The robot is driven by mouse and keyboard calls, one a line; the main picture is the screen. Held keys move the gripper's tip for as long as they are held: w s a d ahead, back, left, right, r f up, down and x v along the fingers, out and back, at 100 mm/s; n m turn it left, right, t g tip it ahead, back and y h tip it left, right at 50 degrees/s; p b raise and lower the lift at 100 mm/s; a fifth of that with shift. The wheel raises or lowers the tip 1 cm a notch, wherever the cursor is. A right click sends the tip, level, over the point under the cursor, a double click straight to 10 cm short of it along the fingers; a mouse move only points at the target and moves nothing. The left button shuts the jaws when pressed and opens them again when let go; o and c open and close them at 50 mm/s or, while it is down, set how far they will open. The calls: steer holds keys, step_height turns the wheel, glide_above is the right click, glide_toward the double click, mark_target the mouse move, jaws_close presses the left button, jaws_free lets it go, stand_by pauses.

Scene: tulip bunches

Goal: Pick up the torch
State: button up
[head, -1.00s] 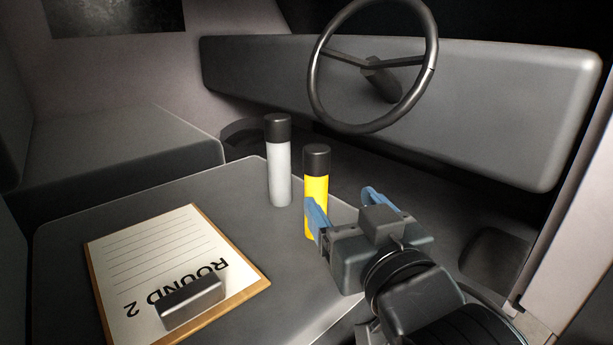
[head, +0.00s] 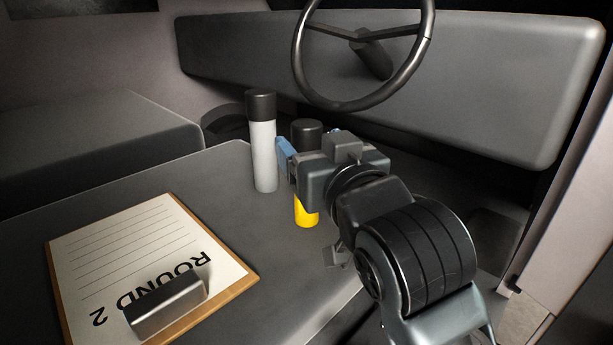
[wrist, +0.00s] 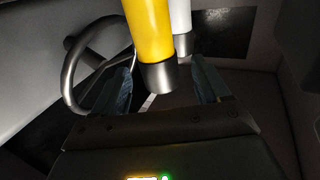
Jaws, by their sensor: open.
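A yellow cylinder with a black top (head: 306,212) stands upright on the grey seat, partly hidden behind my gripper. A white cylinder with a black top (head: 263,158) stands upright just left of it. Either could be the torch; no label tells. My gripper (head: 311,144) is open, with blue fingers, at the height of the yellow cylinder's upper part. In the wrist view the yellow cylinder (wrist: 148,30) shows between the two open fingers, its black top toward the palm. The white cylinder (wrist: 181,20) is behind it, nearer the right finger. I cannot see any contact.
A clipboard (head: 85,258) with a "ROUND 2" sheet lies on the seat (head: 225,215) at the left, with a dark block (head: 165,305) on it. A steering wheel (head: 300,70) and dashboard (head: 500,90) are behind. The seat's right edge drops away near my arm.

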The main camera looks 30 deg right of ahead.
steer(key=shift+w+d, duration=0.15)
steer(key=shift+w, duration=0.65)
steer(key=shift+w+d, duration=0.1)
steer(key=shift+w, duration=0.65)
jaws_close()
